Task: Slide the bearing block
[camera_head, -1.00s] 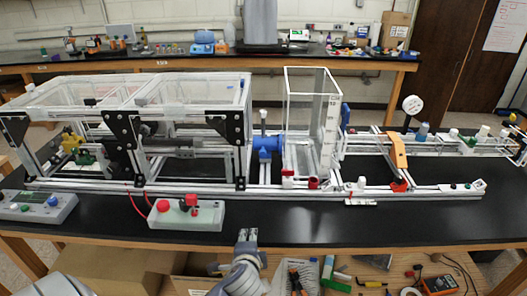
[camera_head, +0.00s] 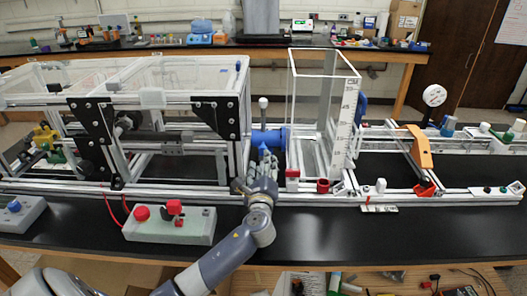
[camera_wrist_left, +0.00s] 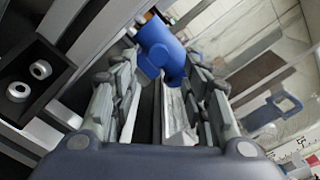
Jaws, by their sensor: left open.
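A blue block (camera_head: 270,137) sits on the extrusion frame (camera_head: 236,160), just left of the clear tank; it is the likeliest bearing block, though no label shows. My left gripper (camera_head: 264,158) reaches over the front rail, just in front of and slightly below it. In the left wrist view the blue block (camera_wrist_left: 160,48) shows beyond and between the tips of the open fingers (camera_wrist_left: 160,85). No contact can be made out. A pale rail (camera_wrist_left: 178,118) runs between the fingers. The block's lower part is partly hidden by the gripper in the head view. My right gripper is out of view.
The clear tank (camera_head: 320,105) stands close right of the gripper. Black brackets (camera_head: 213,118) and uprights crowd its left. A control box with red knobs (camera_head: 170,225) lies front left. The black tabletop (camera_head: 340,235) is clear at front right.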

